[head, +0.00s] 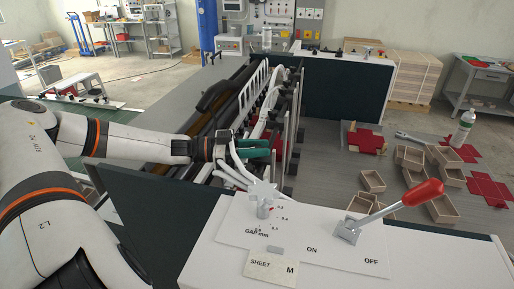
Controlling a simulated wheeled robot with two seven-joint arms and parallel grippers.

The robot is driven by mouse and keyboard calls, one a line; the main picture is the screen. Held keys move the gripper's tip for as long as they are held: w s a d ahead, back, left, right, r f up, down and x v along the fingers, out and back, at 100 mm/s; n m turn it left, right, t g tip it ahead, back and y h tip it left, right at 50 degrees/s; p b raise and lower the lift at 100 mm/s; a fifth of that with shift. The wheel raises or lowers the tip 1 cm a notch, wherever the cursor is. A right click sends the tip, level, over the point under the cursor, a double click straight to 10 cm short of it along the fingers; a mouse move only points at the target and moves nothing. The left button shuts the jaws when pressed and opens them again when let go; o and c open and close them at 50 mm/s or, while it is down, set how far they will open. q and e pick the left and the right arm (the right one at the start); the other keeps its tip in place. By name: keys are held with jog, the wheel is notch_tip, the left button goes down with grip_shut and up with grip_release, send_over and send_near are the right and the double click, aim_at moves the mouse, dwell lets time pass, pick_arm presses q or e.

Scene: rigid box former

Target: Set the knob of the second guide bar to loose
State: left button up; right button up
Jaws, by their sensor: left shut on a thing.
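The guide bars (290,130) are upright grey bars in a row inside the box former, right of the white curved pieces. My left gripper (268,148), with green fingers, reaches in from the left among them. It is shut at the bars, on what appears to be a guide bar's knob. The fingers and bars hide the knob, so its setting and which bar it belongs to cannot be made out. My right gripper is not in view.
In front stands a white control panel (305,235) with a star-shaped gap knob (263,192) and a red-handled lever (422,193) leaning toward OFF. Dark machine walls (345,92) flank the bars.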

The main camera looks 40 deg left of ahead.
pick_arm(q)
jog(key=shift+r, duration=0.1)
dwell(0.3)
jog(key=o, duration=1)
jog(key=shift+s+a, duration=0.1)
jog(key=shift+s+a+f+b, duration=0.2)
jog(key=shift+b, duration=0.1)
jog(key=shift+b+v, duration=2.6)
jog(key=shift+v, duration=3.05)
jog(key=shift+d+r, duration=0.1)
jog(key=shift+r, duration=0.1)
